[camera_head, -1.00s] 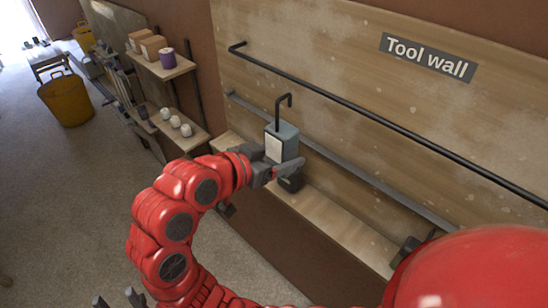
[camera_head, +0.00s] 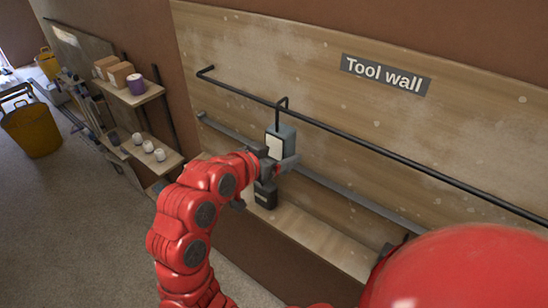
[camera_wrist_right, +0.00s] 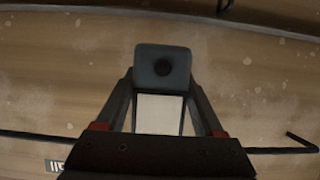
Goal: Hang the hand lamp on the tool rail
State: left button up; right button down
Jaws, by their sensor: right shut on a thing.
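The hand lamp (camera_head: 280,139) is a blue-grey box with a white panel and a black hook on top. My right gripper (camera_head: 280,160) is shut on its body and holds it upright in front of the tool wall. The tool rail (camera_head: 400,157) is a long black bar with a bent left end. In the head view the lamp's hook overlaps the rail; I cannot tell whether it is over it or touching. In the right wrist view the lamp (camera_wrist_right: 162,67) sits between both fingers, its hook hidden, and the rail (camera_wrist_right: 35,134) runs behind the gripper. My left gripper is out of view.
A grey lower bar (camera_head: 345,191) runs along the wall under the rail. Below it is a wooden ledge (camera_head: 315,234) with a dark box (camera_head: 265,195) on it. Shelves with boxes and a purple can (camera_head: 136,85) stand left. A yellow bin (camera_head: 32,130) is far left.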

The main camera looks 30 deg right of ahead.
jog(key=shift+w+d+f+b, duration=0.3)
jog(key=shift+d+f+b, duration=0.1)
jog(key=shift+d+f, duration=0.25)
jog(key=shift+w+d+f+b, duration=0.25)
jog(key=shift+d+f+b, duration=0.1)
jog(key=shift+d+f, duration=0.25)
grip_release()
